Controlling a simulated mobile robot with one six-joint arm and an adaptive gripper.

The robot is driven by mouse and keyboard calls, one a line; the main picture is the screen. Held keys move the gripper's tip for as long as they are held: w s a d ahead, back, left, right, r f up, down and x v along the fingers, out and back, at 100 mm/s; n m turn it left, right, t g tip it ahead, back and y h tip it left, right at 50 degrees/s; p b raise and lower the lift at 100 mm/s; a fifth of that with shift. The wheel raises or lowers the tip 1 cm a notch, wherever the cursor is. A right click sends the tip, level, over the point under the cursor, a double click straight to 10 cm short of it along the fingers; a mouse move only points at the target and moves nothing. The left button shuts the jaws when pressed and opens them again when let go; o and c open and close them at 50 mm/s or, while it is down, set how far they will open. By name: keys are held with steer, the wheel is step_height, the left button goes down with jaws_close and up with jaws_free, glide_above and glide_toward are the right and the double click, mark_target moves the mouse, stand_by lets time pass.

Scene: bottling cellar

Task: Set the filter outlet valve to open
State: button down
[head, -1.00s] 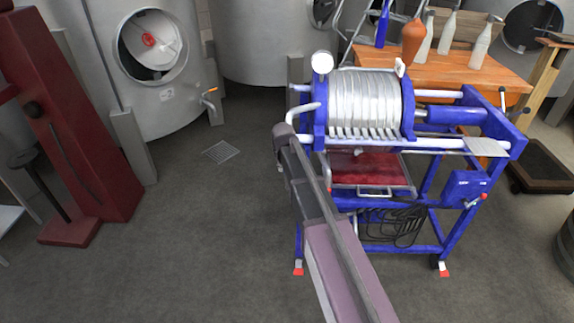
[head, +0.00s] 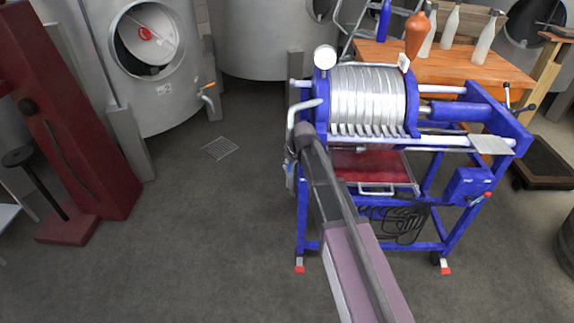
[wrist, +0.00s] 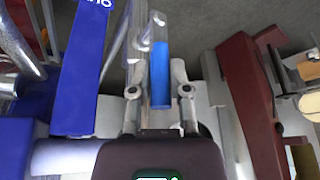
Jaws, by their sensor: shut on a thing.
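The filter (head: 365,100) is a row of pale round plates in a blue wheeled frame. A bent grey outlet pipe (head: 301,110) comes off its left end. In the wrist view, a bright blue valve lever (wrist: 160,80) runs up from between the fingers of my gripper (wrist: 159,92) to a grey valve body (wrist: 157,28). My gripper is shut on the lever. A small blue and silver piece, likely the lever (head: 289,175), shows below the pipe in the head view. My arm hides most of the gripper there. How far the valve is turned is hard to tell.
A red drip tray (head: 368,167) sits under the plates. An orange-topped table (head: 445,65) with bottles stands behind. A steel tank (head: 150,75) and a dark red machine (head: 65,120) are at left. The floor between them and the filter is clear, with a drain grate (head: 220,147).

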steer(key=shift+s+d, duration=0.1)
steer(key=shift+d, duration=0.15)
steer(key=c, duration=0.6)
jaws_free()
steer(key=shift+d+r, duration=0.1)
steer(key=shift+a, duration=0.25)
steer(key=shift+a, duration=0.1)
steer(key=s+d+r+m+g+h+p, duration=0.1)
steer(key=s+d+r+m+p, duration=0.1)
steer(key=s+d, duration=0.4)
steer(key=s+d+r+m+g+p, duration=0.1)
steer(key=s+d+r+m+p, duration=0.1)
steer(key=s+d, duration=0.4)
steer(key=s+d+r+m+g+h+p, duration=0.1)
steer(key=s+d+r+m+p, duration=0.1)
steer(key=s+d, duration=0.5)
steer(key=shift+s+d+r+m+g+h+p, duration=0.15)
steer(key=shift+s+p, duration=0.3)
steer(key=shift+s, duration=0.6)
steer(key=shift+s+a+r+m+g+h+p, duration=0.1)
steer(key=shift+s+r+p, duration=0.3)
steer(key=shift+s, duration=0.65)
steer(key=shift+s+d+r+m+g+h+p, duration=0.15)
steer(key=shift+s+p, duration=0.4)
steer(key=shift+s, duration=0.5)
steer(key=shift+a, duration=0.15)
